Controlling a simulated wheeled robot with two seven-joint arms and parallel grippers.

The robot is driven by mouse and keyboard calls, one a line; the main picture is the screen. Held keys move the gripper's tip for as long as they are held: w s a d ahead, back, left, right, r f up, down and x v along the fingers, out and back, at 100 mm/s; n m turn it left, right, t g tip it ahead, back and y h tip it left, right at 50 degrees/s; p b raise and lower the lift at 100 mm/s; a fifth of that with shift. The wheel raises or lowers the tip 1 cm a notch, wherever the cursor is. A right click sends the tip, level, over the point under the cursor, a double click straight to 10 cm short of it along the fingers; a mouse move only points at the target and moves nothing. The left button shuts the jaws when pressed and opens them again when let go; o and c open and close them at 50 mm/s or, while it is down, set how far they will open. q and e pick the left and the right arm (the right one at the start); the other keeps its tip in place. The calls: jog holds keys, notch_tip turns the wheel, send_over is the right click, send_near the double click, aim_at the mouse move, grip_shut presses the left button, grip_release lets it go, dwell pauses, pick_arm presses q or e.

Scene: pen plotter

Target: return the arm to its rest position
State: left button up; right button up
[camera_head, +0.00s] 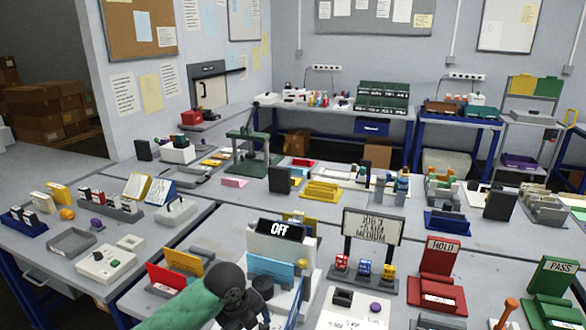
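A pale plotter-like machine stands at the front centre, and its black display (279,231) reads OFF. A light blue sheet or panel (270,269) shows below the display. My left arm comes in from the bottom left as a green link with a dark joint. My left gripper (254,322) is just past that joint at the bottom edge, in front of the machine, and partly cut off. Its fingers are too hidden to tell open from shut. The machine's own arm cannot be made out clearly behind my arm. My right gripper is not in view.
A sign (373,226) stands right of the machine above small red, blue and yellow blocks. A red HOLD rack (437,278) and a green PASS rack (553,284) stand at the right. A green press-like stand (246,148) is behind. An orange-tipped handle (508,310) rises at bottom right.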

pick_arm(q)
jog(key=s+d+f+n+h, duration=0.1)
jog(key=s+d+f+n, duration=0.1)
jog(key=s+f+n, duration=0.3)
jog(key=s+a+f+n+t+y, duration=0.1)
jog(key=s+a+f+n, duration=0.25)
jog(key=s+n, duration=0.35)
jog(key=s+a+f+n+y, duration=0.1)
jog(key=s+a+f+n, duration=0.1)
jog(key=s+a+n, duration=0.4)
jog(key=s+a+f+n+t+y, duration=0.1)
jog(key=s+a+f+n, duration=0.15)
jog(key=s+n, duration=0.55)
jog(key=s+d+f+g, duration=0.1)
jog(key=s+f, duration=0.1)
jog(key=f, duration=1.5)
jog(key=s+d+f+g, duration=0.1)
jog(key=s+d+f, duration=0.1)
jog(key=f, duration=1.5)
jog(key=shift+s+d+f+m, duration=0.2)
jog(key=shift+s+f+m, duration=0.1)
jog(key=shift+s, duration=0.3)
